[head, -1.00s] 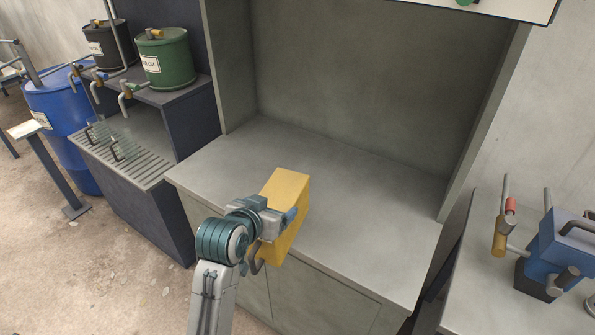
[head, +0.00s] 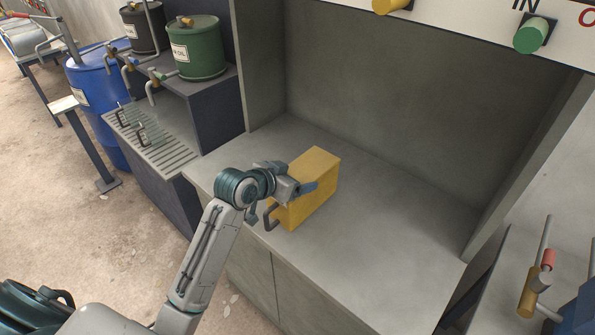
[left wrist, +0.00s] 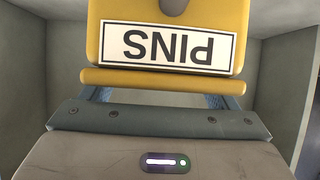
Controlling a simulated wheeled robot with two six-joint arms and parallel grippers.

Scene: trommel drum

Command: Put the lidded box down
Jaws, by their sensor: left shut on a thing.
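The lidded box (head: 312,185) is a yellow block with a dark handle at its near end, over the left part of the grey worktop (head: 390,235). I cannot tell whether its underside touches the worktop. In the left wrist view the box (left wrist: 168,77) fills the top middle, with a white label reading PINS upside down and a yellow ledge below it. My left gripper (head: 300,188) is shut on the box, its blue fingers on either side in the left wrist view. The box's far side and underside are hidden. My right gripper is not in view.
The worktop is bare to the right of the box, inside a grey alcove with back and side walls. A drip grate (head: 150,143), a green drum (head: 195,50) and a blue barrel (head: 95,95) stand to the left. A green button (head: 531,36) is on the panel above.

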